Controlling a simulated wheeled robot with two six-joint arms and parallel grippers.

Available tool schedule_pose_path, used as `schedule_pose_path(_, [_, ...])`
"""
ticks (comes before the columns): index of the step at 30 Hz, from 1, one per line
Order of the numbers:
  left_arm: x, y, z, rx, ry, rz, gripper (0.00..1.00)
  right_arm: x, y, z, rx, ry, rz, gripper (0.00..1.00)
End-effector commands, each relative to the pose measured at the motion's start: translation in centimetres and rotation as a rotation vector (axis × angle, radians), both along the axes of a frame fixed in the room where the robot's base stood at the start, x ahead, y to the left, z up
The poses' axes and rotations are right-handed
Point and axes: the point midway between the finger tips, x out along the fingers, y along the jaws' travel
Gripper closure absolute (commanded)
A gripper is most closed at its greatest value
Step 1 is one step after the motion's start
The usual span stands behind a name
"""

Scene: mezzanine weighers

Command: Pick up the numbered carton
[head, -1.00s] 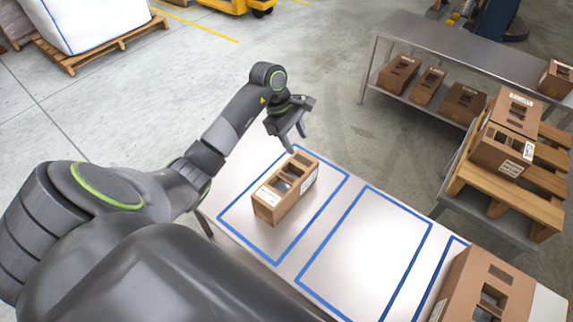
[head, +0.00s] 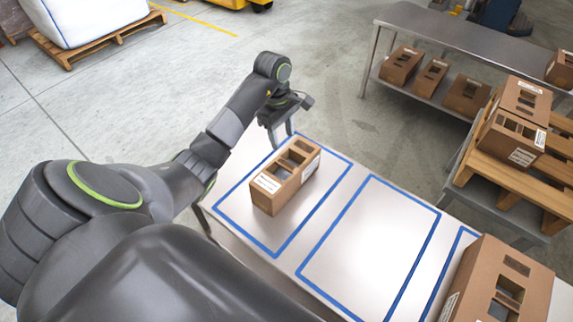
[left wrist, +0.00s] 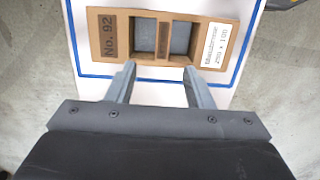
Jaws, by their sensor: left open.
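The numbered carton (head: 276,200) is a brown box with cut-out openings and white labels, upright inside the left blue-outlined area of the pale table (head: 232,232). In the left wrist view, the carton (left wrist: 162,36) shows "No. 92" at its left end, a white label at its right end, and two openings split by a bar. My left gripper (head: 283,138) is open and empty just behind the carton's far end in the head view. In the wrist view, the open fingers (left wrist: 158,72) point at the carton's near edge. I cannot tell whether they touch it. My right gripper is not in view.
The middle blue-outlined area (head: 368,250) is empty. A larger brown carton (head: 535,290) stands at the table's right end. Cartons sit on a wooden pallet (head: 545,189) at right, and several more on the lower shelf of a steel bench (head: 440,30) behind.

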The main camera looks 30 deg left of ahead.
Motion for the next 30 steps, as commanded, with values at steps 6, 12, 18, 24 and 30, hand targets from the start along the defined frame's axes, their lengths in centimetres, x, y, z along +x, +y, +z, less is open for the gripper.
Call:
schedule_pose_path(6, [0.0,-0.3,-3.3,0.000,0.000,0.000,0.53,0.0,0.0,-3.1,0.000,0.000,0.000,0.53])
schedule_pose_path(12, [-0.1,-0.6,-4.9,0.001,-0.001,0.001,0.53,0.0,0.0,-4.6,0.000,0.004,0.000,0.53])
schedule_pose_path(18, [-0.3,-1.0,-6.3,-0.002,0.003,0.001,0.53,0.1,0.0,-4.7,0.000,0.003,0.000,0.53])
schedule_pose_path(24, [-0.6,-1.6,-9.0,-0.002,0.003,0.002,0.53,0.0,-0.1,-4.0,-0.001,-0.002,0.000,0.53])
schedule_pose_path(30, [-0.6,-1.7,-10.0,0.001,0.000,0.000,0.53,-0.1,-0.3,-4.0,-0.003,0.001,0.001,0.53])
